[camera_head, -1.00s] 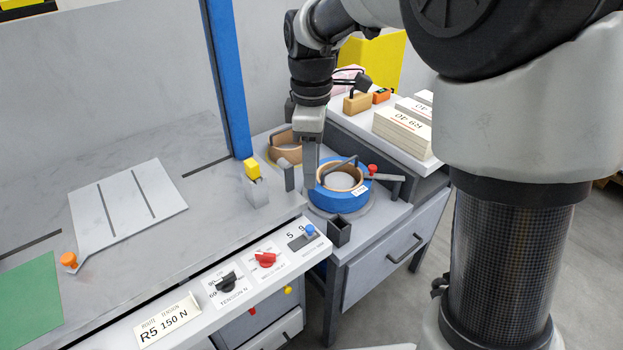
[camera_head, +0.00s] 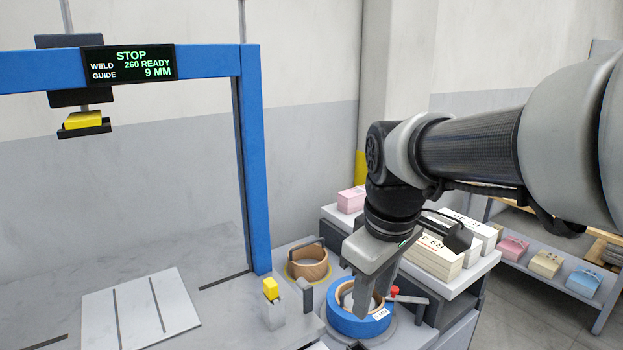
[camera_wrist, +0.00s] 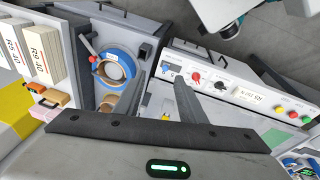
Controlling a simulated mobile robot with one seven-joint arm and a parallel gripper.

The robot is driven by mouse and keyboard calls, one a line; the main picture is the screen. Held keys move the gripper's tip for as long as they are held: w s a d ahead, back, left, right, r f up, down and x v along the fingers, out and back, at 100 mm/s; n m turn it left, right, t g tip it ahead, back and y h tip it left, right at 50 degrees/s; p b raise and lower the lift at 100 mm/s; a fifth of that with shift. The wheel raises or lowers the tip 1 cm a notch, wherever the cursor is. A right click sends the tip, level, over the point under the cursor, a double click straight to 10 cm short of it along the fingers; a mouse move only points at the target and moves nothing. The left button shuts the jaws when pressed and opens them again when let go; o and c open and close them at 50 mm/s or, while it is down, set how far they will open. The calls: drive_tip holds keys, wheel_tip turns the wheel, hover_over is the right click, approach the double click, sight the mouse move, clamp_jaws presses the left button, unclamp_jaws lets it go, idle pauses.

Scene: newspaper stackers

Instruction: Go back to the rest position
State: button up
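My gripper (camera_head: 364,302) hangs at the end of the bent arm, pointing down, in front of a blue strap roll (camera_head: 347,322) in the head view. In the wrist view my gripper (camera_wrist: 166,78) shows two dark fingers spread apart with nothing between them. The blue roll (camera_wrist: 119,60) lies apart from the fingers, to their left in the wrist view. The fingertips overlap the roll in the head view, so their exact height above it is hard to tell.
A brown roll (camera_head: 308,265) sits behind the blue one. A blue frame post (camera_head: 254,160) stands left of the arm, with a STOP display (camera_head: 128,63). Newspaper stacks (camera_head: 433,262) lie on the right shelf. A control panel (camera_wrist: 240,88) shows in the wrist view. Open air surrounds the upper arm.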

drive_tip(key=s+d+m+t, duration=0.3)
drive_tip(key=s+d+m, duration=0.1)
drive_tip(key=s+m, duration=0.5)
wheel_tip(320, 180, up, 16)
drive_tip(key=s+p, duration=0.1)
drive_tip(key=p, duration=1.5)
drive_tip(key=shift+s, duration=0.25)
drive_tip(key=shift+f, duration=0.1)
